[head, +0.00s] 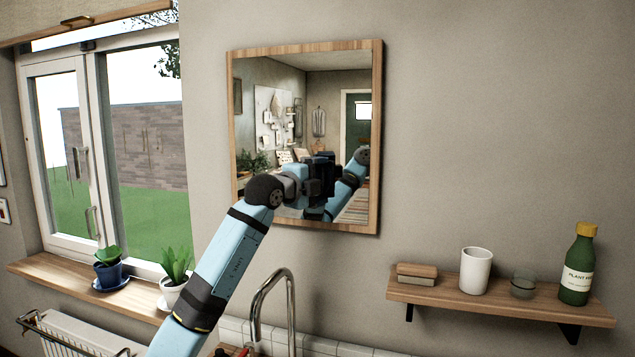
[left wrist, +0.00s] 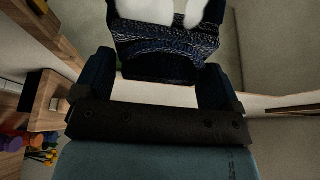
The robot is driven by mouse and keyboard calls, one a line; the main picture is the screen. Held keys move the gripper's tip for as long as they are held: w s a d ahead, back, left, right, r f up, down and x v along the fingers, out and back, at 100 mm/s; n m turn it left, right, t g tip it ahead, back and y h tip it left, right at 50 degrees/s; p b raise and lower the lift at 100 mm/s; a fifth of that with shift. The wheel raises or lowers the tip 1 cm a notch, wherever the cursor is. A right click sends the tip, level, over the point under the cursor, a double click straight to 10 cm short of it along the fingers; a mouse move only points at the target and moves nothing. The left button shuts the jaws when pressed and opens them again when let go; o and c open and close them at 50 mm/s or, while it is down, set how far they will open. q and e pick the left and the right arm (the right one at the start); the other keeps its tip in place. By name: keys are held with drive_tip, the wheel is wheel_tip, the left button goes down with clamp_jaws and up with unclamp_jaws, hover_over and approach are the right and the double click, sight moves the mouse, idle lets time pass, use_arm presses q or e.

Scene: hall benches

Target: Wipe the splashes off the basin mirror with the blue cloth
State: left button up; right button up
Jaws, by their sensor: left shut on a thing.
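The basin mirror (head: 300,75), in a wooden frame, hangs on the wall in the middle of the head view. My left gripper (head: 320,178) is in front of its lower half. The arm and its reflection overlap there, so I cannot tell whether anything touches the glass. In the left wrist view the gripper is shut on the blue cloth (left wrist: 165,47), dark blue with a pale woven pattern. Two white rounded patches (left wrist: 147,9) show just beyond the cloth; they may be splashes. I make out no splashes in the head view. My right gripper is out of view.
A curved tap (head: 291,310) stands below the mirror. A wooden shelf (head: 500,301) at right holds a white cup (head: 476,270), a small glass (head: 523,284) and a green bottle (head: 578,268). Potted plants stand on the windowsill (head: 60,278) at left. The wall right of the mirror is clear.

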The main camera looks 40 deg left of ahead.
use_arm(q)
drive_tip(key=shift+s+a, duration=1.6)
drive_tip(key=shift+a, duration=3.5)
drive_tip(key=shift+w+d+r+p, duration=0.1)
drive_tip(key=shift+w+d+p, duration=0.55)
drive_tip(key=shift+d, duration=1.1)
drive_tip(key=shift+w+d+f+p, duration=0.1)
drive_tip(key=shift+w+d+p, duration=0.55)
drive_tip(key=shift+d, duration=1.1)
drive_tip(key=shift+w+d+r+p, duration=0.1)
drive_tip(key=shift+w+d+p, duration=0.25)
drive_tip(key=shift+d+p, duration=1)
drive_tip(key=shift+d, duration=0.35)
drive_tip(key=s+a, duration=0.3)
drive_tip(key=a, duration=0.7)
drive_tip(key=shift+s+a, duration=0.15)
drive_tip(key=shift+a, duration=0.05)
